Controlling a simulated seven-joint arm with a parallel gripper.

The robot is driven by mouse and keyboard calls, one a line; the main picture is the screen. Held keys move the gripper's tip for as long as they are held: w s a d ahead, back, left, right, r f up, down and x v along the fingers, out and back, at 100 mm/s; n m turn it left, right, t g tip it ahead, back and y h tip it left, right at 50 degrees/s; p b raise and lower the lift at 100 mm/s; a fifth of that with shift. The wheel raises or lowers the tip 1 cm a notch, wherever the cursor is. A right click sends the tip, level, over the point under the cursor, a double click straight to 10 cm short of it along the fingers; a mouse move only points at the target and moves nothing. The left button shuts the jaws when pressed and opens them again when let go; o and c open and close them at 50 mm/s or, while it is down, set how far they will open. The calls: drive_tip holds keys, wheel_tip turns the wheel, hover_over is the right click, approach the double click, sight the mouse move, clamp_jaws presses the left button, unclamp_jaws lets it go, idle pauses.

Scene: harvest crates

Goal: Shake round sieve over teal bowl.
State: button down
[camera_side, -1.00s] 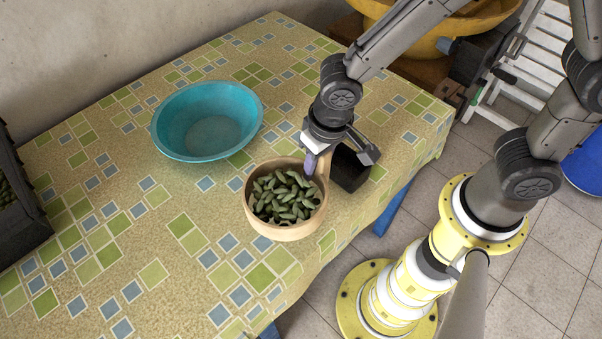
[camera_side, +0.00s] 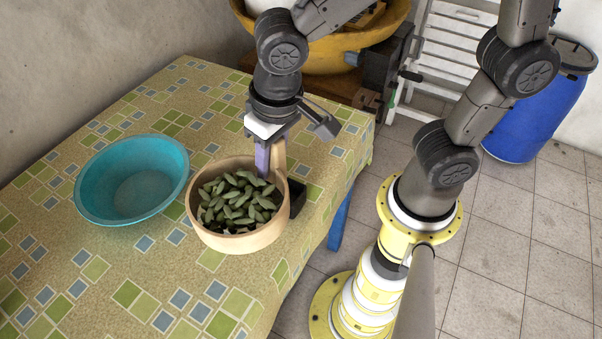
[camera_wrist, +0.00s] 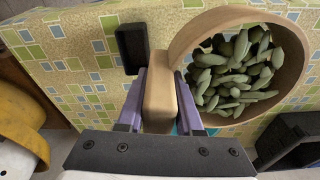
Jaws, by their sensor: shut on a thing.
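The round sieve (camera_side: 238,243) is a light wooden ring with a handle, filled with green pods (camera_side: 235,202). My gripper (camera_side: 264,165) is shut on its handle (camera_wrist: 160,100), one purple-grey finger on each side. The sieve is nearly level and appears raised above the table; the pods hide most of its inside. The teal bowl (camera_side: 92,213) stands on the table to the left of the sieve in the side view and looks empty. In the wrist view only a sliver of teal shows beside the right finger.
A small black block (camera_side: 297,198) stands on the tiled table (camera_side: 120,270), partly hidden behind the sieve. It also shows in the wrist view (camera_wrist: 132,48). A dark crate (camera_wrist: 295,140) is at the lower right there. A large yellow vessel (camera_side: 330,58) and blue barrel (camera_side: 530,115) stand beyond the table.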

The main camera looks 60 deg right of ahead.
drive_tip(key=w+a+r+m, duration=0.1)
drive_tip(key=w+a+r, duration=0.1)
drive_tip(key=w, duration=0.7)
drive_tip(key=w+a+r+m, duration=0.2)
drive_tip(key=w+a+r, duration=0.1)
drive_tip(key=w, duration=0.6)
drive_tip(key=w+d+f+m, duration=0.1)
drive_tip(key=w+d+f, duration=0.4)
drive_tip(key=w+f, duration=0.6)
drive_tip(key=shift+w+f+m+h, duration=0.3)
drive_tip(key=shift+w+f+h, duration=0.1)
drive_tip(key=shift+w, duration=0.75)
drive_tip(key=s+a, duration=0.1)
drive_tip(key=s, duration=0.2)
drive_tip(key=shift+a, duration=0.4)
